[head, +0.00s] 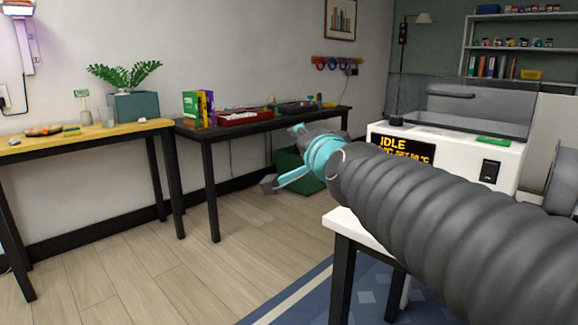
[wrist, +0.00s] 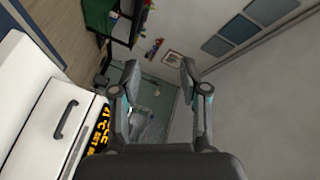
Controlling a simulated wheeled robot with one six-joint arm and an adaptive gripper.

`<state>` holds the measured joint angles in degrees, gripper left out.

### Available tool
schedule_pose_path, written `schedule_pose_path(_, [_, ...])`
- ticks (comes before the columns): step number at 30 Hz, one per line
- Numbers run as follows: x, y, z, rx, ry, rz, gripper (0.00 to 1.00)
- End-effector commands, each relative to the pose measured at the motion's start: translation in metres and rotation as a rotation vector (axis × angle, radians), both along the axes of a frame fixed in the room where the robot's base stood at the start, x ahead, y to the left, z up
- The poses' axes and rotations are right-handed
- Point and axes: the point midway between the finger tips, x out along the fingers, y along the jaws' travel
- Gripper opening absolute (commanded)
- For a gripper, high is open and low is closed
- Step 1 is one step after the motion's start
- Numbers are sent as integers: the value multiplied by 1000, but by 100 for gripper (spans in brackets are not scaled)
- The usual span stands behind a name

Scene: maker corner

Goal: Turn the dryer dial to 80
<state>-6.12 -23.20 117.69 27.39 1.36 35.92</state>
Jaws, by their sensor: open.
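The white dryer (head: 515,158) stands at the right in the head view, with a clear lid (head: 478,105) on top. Its black display (head: 412,148) reads IDLE in orange, with a line below that looks like SET 50 °C, partly covered by my arm. A small black knob-like piece (head: 396,120) stands at its top left; I cannot tell if it is the dial. My gripper (head: 282,158) is open and empty in the air, left of the dryer and apart from it. In the wrist view, the open fingers (wrist: 160,70) have the display (wrist: 98,130) to their left.
A white table (head: 345,222) with black legs is below my arm. A black bench (head: 262,127) with a red tray (head: 243,117) and a yellow-topped table (head: 85,132) line the wall. The wooden floor in front of them is clear.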

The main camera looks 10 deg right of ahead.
Motion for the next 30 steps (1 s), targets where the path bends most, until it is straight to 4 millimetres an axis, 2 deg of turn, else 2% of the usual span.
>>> schedule_pose_path(6, [-19,3,-25,-122,76,55,45])
schedule_pose_path(12, [-29,3,-38,-184,116,80,45])
schedule_pose_path(25, [-32,3,-43,-207,128,90,45])
schedule_pose_path(28, [-44,3,-61,-269,173,118,45])
schedule_pose_path(30, [-63,1,-86,-361,238,160,45])
